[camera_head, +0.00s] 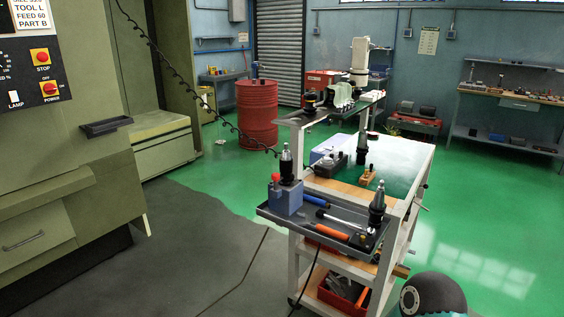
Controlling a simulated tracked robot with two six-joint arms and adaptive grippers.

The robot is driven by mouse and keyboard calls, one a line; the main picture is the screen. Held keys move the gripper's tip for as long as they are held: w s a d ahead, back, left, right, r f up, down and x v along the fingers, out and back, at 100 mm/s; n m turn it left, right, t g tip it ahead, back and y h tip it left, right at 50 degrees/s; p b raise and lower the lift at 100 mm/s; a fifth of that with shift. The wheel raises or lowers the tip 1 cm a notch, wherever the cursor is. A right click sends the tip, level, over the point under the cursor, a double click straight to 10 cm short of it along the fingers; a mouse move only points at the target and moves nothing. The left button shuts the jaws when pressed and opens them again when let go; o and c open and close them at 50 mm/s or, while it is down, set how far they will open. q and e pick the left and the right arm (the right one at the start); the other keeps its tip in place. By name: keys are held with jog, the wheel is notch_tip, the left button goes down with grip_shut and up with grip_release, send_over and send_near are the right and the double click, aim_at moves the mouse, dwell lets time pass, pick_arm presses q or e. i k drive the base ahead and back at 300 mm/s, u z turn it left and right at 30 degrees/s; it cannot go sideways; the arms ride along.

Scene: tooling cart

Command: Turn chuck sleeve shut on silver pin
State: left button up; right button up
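A dark chuck (287,165) stands upright in a blue-grey block (286,198) at the left of the cart's dark tray (325,227). A narrow light tip shows at its top; whether this is the silver pin is too small to tell. A second dark, tapered tool holder (377,202) with a lighter top stands upright near the tray's right corner. The sleeve's state cannot be made out at this size. Neither of my grippers is in view, and nothing is seen touching either holder.
Several hand tools with blue and orange handles, including an orange one (332,231), lie between the holders. The cart's green top (385,160) carries small parts. A coiled black cable (205,105) hangs down to the cart. A green machine (60,170) stands left; floor between is clear.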

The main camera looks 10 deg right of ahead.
aim_at(286, 164)
jog(key=u, duration=0.1)
jog(key=i, duration=1.05)
jog(key=z, duration=0.1)
